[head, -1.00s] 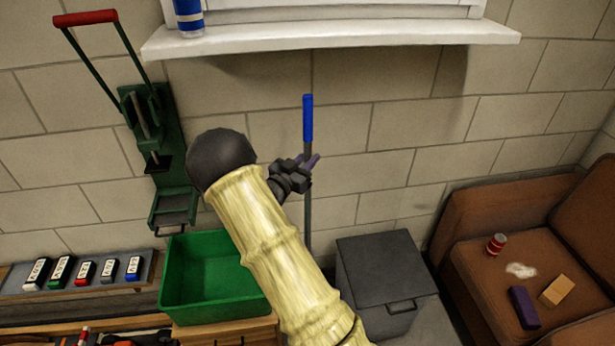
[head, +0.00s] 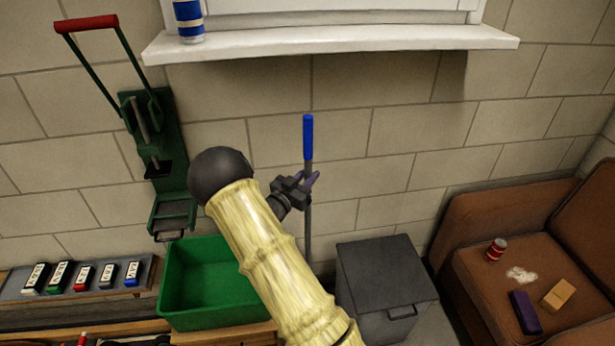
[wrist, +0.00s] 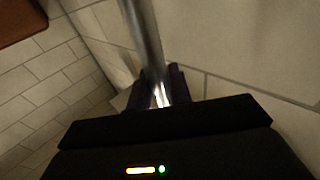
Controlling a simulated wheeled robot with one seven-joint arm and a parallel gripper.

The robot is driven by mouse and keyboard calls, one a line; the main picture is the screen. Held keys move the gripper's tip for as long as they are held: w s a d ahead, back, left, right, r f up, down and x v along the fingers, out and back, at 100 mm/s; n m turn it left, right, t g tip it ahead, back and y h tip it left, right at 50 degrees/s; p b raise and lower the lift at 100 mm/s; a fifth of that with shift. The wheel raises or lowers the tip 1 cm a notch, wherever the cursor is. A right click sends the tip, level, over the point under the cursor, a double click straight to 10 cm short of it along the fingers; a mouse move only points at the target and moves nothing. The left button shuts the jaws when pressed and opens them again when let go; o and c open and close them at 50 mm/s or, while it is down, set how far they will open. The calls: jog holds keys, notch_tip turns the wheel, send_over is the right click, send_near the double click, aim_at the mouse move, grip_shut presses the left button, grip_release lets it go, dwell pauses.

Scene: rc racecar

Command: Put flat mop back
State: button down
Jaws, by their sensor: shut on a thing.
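The flat mop (head: 308,138) shows as an upright grey pole with a blue grip at its top, in front of the block wall. Its lower end is hidden behind my arm and the bins in the head view. My gripper (head: 307,184) is shut on the pole just below the blue grip. In the wrist view the metal pole (wrist: 143,30) runs down between the two dark fingers of my gripper (wrist: 158,88). The mop's flat head is not visible in either view.
A green bin (head: 205,312) stands left of the pole and a dark grey lidded box (head: 385,262) stands right. A white windowsill (head: 330,42) juts out above. A brown sofa (head: 470,250) is at right, a green wall-mounted press (head: 155,130) at left.

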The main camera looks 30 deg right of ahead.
jog(key=shift+f, duration=0.15)
jog(key=c, duration=1.3)
grip_release()
jog(key=shift+r, duration=0.2)
jog(key=shift+s+a+f, duration=0.1)
jog(key=shift+s+a, duration=0.05)
jog(key=shift+a, duration=0.15)
jog(key=v, duration=1.1)
jog(key=shift+s+a+b, duration=0.1)
jog(key=shift+s+b, duration=0.05)
jog(key=shift+b, duration=0.2)
